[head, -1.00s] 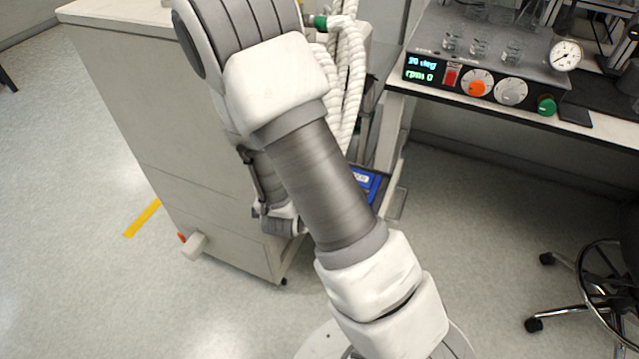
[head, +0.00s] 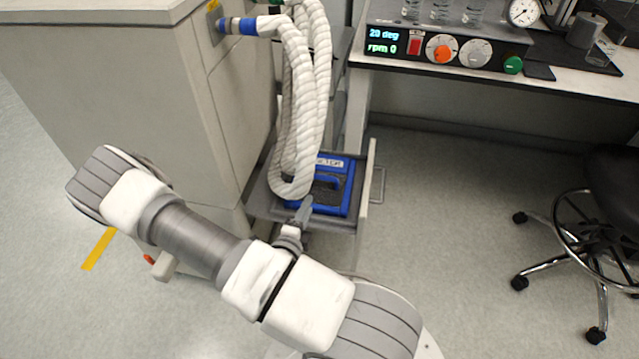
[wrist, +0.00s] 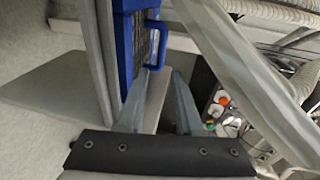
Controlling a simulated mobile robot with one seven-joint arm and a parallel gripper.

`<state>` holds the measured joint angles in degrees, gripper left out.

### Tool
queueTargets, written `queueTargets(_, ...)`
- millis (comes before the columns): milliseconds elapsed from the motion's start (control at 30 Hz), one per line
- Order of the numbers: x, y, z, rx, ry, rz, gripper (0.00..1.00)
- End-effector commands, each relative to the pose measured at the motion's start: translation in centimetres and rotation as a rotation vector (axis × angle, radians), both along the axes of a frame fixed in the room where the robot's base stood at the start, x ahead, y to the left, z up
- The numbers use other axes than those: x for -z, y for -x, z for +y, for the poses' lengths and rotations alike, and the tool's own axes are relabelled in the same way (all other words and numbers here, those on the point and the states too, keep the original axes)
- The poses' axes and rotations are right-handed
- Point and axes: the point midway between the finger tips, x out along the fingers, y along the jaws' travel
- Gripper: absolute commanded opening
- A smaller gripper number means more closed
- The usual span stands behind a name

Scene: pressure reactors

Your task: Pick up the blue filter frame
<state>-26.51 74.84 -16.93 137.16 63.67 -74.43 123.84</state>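The blue filter frame (head: 347,203), with a dark mesh and a blue handle (head: 327,181), lies in an open grey drawer (head: 367,190). White hoses cover part of its left side in the head view. In the wrist view, the frame (wrist: 122,45) stands ahead at upper left, with its handle (wrist: 158,50) just beyond the fingertips. My gripper (wrist: 160,72) is open, its two fingers apart and empty. In the head view my gripper (head: 304,210) is at the frame's near left edge; I cannot tell whether it touches.
Thick white ribbed hoses (head: 305,100) hang from the cabinet (head: 110,90) down over the drawer's left side. A bench (head: 480,78) with a control unit (head: 440,45) stands at upper right. A black chair (head: 600,230) is at right. The floor between drawer and chair is clear.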

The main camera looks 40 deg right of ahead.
Motion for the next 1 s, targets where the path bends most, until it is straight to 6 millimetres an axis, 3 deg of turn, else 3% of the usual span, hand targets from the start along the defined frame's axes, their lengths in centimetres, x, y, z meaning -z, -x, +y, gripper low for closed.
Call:
queueTargets(300, 1.5, -3.8, -5.4, 0.001, 0.002, 0.0, 0.34)
queueTargets(1000, 2.4, -8.1, -10.7, -0.001, -0.001, 0.003, 0.34)
